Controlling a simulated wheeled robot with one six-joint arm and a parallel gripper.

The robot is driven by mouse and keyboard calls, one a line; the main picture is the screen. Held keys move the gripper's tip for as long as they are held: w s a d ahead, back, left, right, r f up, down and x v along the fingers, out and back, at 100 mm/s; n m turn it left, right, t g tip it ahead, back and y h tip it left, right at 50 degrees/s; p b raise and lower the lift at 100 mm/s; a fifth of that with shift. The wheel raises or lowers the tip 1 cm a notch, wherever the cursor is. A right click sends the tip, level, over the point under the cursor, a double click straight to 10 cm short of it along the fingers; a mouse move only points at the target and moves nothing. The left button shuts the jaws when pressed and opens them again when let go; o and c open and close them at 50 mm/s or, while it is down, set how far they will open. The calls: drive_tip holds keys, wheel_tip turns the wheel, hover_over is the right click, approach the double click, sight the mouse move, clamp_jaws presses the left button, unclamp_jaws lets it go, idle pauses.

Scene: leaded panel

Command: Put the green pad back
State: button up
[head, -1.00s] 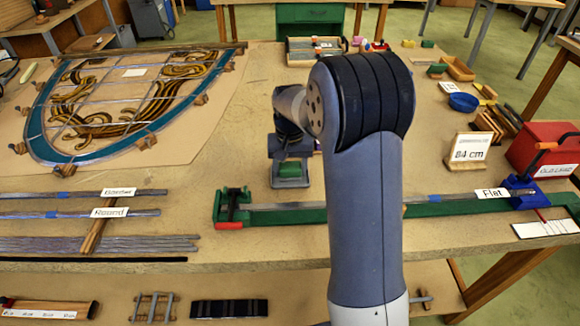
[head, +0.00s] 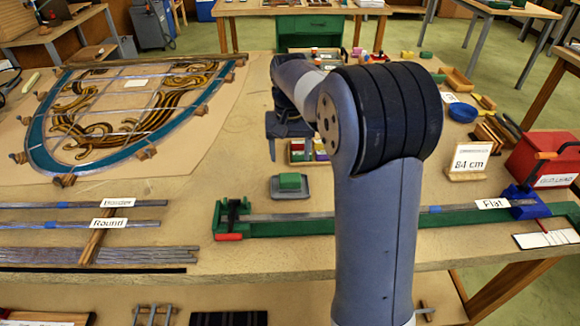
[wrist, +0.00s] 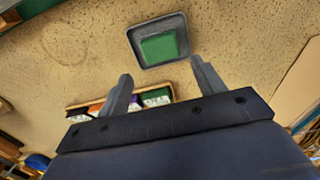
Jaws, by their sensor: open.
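The green pad (head: 290,181) lies in a small grey tray (head: 290,193) on the table, just left of my arm in the head view. In the wrist view the green pad (wrist: 159,48) sits flat inside the dark-rimmed tray (wrist: 135,38), beyond my fingertips. My gripper (wrist: 160,80) is open and empty, with the pad and tray apart from both fingers. In the head view my gripper (head: 290,135) hangs above and behind the pad, its fingers hard to make out.
A small box of coloured items (head: 308,150) stands behind the tray. A green rail (head: 285,227) with a strip runs in front of it. The leaded panel (head: 130,110) lies at left. An "84 cm" sign (head: 470,160) and a red box (head: 548,155) stand at right. Bare tabletop lies left of the tray.

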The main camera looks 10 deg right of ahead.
wheel_tip(320, 180, up, 3)
drive_tip(key=shift+f, duration=0.2)
idle(1.2)
